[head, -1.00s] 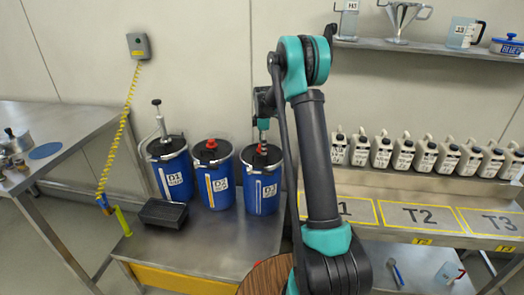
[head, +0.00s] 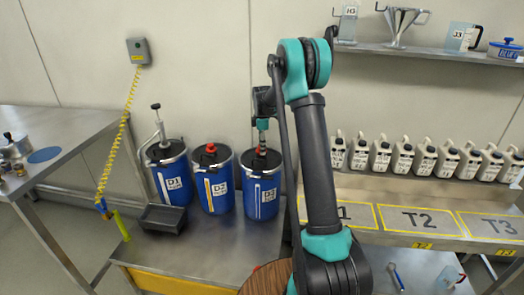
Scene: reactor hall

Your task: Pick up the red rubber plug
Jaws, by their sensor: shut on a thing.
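Three blue drums with black lids stand on the left bench, labelled D1 (head: 172,182), D2 (head: 216,188) and D3 (head: 262,194). My gripper (head: 262,129) points down over the lid of D3. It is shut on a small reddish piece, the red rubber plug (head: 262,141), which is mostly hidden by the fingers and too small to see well. I cannot tell whether the plug is clear of the lid. Another red plug (head: 211,149) sits on the lid of D2.
A hand pump (head: 160,125) rises from D1. A black tray (head: 164,218) lies in front of the drums. A yellow coiled cord (head: 113,150) hangs at left. Several white jugs (head: 381,155) line the shelf at right, above the marked T2 area (head: 408,217).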

